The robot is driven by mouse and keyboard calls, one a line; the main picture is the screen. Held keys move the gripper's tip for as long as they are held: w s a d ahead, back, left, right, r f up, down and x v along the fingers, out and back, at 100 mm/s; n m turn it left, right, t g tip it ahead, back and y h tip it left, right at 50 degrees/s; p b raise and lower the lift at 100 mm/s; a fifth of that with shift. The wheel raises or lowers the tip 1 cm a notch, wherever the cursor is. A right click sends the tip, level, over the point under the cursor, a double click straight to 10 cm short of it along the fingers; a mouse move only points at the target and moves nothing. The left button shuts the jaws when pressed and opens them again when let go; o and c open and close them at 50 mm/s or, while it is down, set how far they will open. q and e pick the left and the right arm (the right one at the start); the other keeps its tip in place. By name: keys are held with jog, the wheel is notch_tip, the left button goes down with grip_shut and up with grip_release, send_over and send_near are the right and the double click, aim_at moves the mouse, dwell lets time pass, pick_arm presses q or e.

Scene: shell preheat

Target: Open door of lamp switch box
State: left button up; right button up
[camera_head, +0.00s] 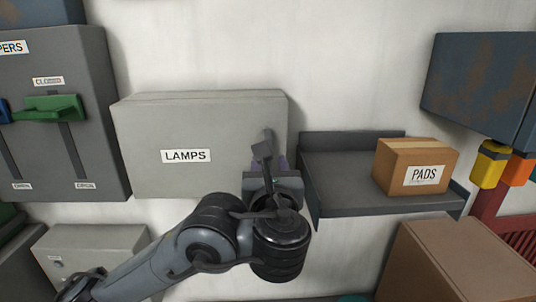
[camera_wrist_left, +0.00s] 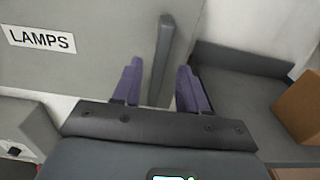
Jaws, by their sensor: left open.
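The lamp switch box (camera_head: 200,125) is a grey wall box with a white LAMPS label, and its door is closed. It also shows in the left wrist view (camera_wrist_left: 80,70). Its handle (camera_wrist_left: 163,50) is a dark grey upright bar near the door's right edge; in the head view it is partly hidden by my gripper. My left gripper (camera_head: 268,165) is at the lower right of the door. In the left wrist view its purple fingers (camera_wrist_left: 159,68) are open, one on each side of the handle's lower part, with gaps visible. My right gripper is not in view.
A grey shelf (camera_head: 335,195) with a PADS carton (camera_head: 418,165) stands just right of the box. A panel with green levers (camera_head: 50,108) is on the left. A smaller grey box (camera_head: 90,250) sits below, and a large brown carton (camera_head: 455,260) is at lower right.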

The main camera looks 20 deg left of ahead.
pick_arm(q)
jog(key=shift+x, duration=2.05)
grip_shut()
